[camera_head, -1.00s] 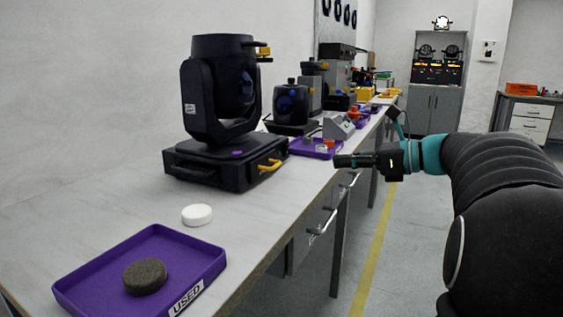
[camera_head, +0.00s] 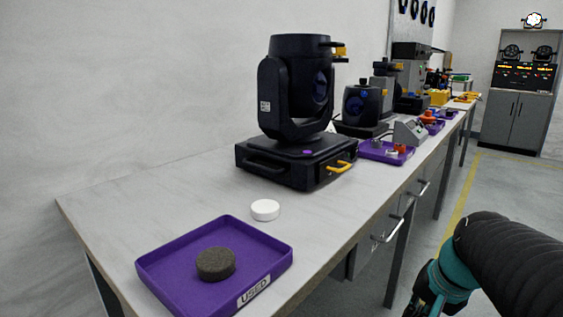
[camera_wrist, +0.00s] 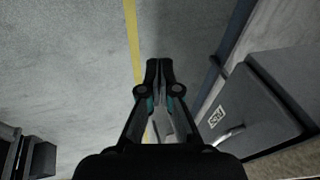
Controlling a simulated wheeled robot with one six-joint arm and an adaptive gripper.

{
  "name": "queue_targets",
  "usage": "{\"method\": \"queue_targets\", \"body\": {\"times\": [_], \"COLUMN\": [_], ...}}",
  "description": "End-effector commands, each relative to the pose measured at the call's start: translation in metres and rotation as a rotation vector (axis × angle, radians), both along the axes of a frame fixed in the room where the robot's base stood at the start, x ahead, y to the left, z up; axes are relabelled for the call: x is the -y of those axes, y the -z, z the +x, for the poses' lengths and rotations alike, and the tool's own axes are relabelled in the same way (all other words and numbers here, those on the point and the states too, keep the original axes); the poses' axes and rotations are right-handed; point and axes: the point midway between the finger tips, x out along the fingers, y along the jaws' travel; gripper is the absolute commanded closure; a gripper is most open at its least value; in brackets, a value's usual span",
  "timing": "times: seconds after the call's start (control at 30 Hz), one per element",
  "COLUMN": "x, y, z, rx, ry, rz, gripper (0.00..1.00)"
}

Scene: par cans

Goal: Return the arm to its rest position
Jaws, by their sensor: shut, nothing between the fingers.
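My gripper (camera_wrist: 160,66) shows in the wrist view with its two fingertips together and nothing between them. It points down at the grey floor, over a yellow floor line. In the head view my arm is at the lower right, off the bench's front edge, and the fingers are cut off by the bottom of the picture. A workbench (camera_head: 333,228) runs along the wall to the left of my arm. My gripper touches nothing that I can see.
On the bench are a purple tray marked USED (camera_head: 272,262) with a dark round pad (camera_head: 216,264), a white disc (camera_head: 265,210) and a black moving-head light (camera_head: 290,100). Drawer handles (camera_head: 387,231) stick out at the bench front. The aisle floor (camera_head: 500,185) is clear.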

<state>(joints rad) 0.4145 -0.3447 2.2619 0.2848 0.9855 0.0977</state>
Motion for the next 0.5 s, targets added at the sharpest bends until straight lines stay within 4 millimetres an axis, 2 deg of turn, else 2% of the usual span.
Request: {"method": "queue_targets", "body": {"times": [0.1, 0.3, 0.5], "x": [-0.016, -0.041, -0.071], "y": [0.003, 0.006, -0.007], "z": [-0.027, -0.064, -0.083], "rx": [0.023, 0.071, 0.158], "ry": [-0.185, -0.396, -0.515], "rz": [-0.155, -0.325, -0.365], "gripper": [1.00, 1.00, 1.00]}}
